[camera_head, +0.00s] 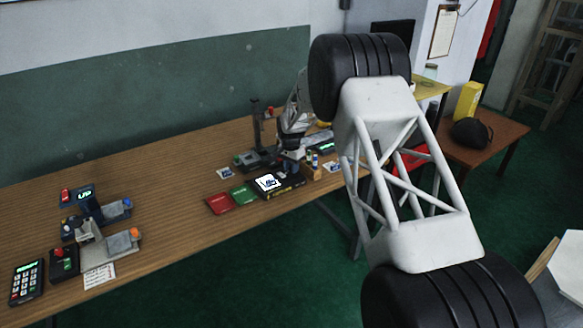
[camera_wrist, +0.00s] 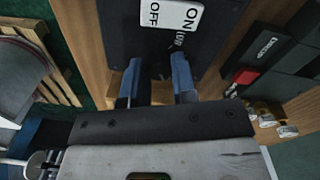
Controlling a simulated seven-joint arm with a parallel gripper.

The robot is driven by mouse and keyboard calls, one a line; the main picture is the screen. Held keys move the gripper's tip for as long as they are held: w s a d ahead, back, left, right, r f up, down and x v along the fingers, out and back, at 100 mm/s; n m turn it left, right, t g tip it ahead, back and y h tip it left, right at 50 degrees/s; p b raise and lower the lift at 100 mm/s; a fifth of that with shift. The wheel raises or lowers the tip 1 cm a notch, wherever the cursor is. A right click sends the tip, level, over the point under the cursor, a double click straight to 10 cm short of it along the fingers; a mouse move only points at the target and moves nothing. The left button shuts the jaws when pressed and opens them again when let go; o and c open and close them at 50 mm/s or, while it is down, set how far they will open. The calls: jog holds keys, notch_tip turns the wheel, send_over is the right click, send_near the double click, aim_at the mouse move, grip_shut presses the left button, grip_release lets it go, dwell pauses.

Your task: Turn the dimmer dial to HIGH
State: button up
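My gripper (camera_wrist: 157,68) shows its two blue fingers apart in the wrist view, with nothing clearly held between them. The fingertips are over a dark panel (camera_wrist: 120,30) with a white ON/OFF label (camera_wrist: 170,14). Small white lettering that may read LOW sits by the right fingertip. I cannot make out the dimmer dial or its setting; the fingers may hide it. In the head view my gripper (camera_head: 290,158) is low over the table's far right part, close behind a black box with a white label (camera_head: 268,182). Whether the fingers touch anything is unclear.
Red (camera_head: 220,203) and green (camera_head: 243,195) flat pieces lie left of the black box. A black stand (camera_head: 256,125) rises just left of my gripper. A keypad (camera_head: 27,283) and several devices occupy the table's left end. The wooden table (camera_head: 165,180) is clear between.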

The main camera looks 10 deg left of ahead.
jog(key=o, duration=0.5)
jog(key=shift+c, duration=0.2)
jog(key=shift+r, duration=0.1)
jog(key=shift+a+r, duration=0.1)
jog(key=shift+r, duration=3.75)
